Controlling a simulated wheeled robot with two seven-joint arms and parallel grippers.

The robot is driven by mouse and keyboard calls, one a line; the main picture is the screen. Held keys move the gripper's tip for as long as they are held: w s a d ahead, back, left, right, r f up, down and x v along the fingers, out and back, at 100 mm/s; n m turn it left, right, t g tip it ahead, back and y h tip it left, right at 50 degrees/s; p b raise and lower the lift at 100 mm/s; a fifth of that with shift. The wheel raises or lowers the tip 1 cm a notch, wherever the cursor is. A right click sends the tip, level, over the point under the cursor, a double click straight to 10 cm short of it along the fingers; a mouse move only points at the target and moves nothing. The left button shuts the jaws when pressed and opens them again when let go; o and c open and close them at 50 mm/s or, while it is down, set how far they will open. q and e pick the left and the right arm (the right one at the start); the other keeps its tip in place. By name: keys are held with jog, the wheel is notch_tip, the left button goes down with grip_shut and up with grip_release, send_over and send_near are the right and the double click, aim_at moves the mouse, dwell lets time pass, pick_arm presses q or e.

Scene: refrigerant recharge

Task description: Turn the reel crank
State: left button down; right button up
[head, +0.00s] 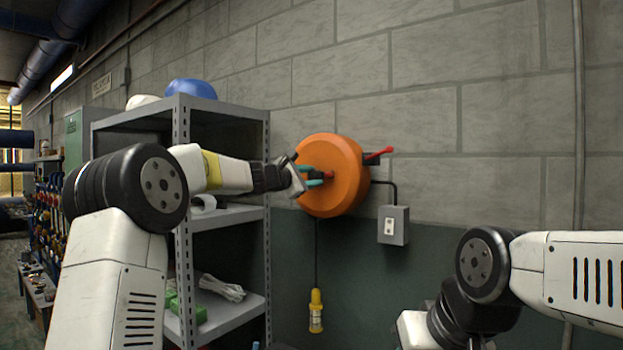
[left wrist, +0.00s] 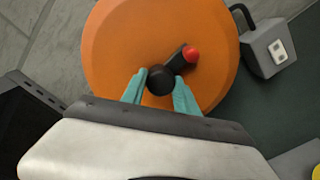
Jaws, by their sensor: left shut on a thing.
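The round orange reel (head: 345,190) is mounted on the wall, and its face fills much of the left wrist view (left wrist: 120,45). A short black crank with a red piece (left wrist: 192,54) at one end sits on that face; its round black knob (left wrist: 160,80) is nearer the camera. My left gripper (head: 318,177) is at the reel's face. Its teal fingers (left wrist: 159,92) are shut on the black knob, one on each side. In the head view the gripper hides most of the crank. Part of my right arm shows at lower right; its gripper is out of view.
A grey metal shelf (head: 223,216) stands left of the reel, close beneath my left forearm. A grey switch box (head: 393,226) is on the wall right of the reel. A red-handled lever (head: 379,153) sits behind the reel's right edge. A yellow lamp (head: 316,311) hangs below on a cord.

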pick_arm(q)
jog(key=m, duration=1.2)
jog(key=shift+m, duration=0.4)
dwell(0.3)
jog(key=c, duration=0.9)
grip_release()
jog(key=shift+r, duration=0.1)
jog(key=v, duration=0.8)
jog(key=shift+w, duration=0.1)
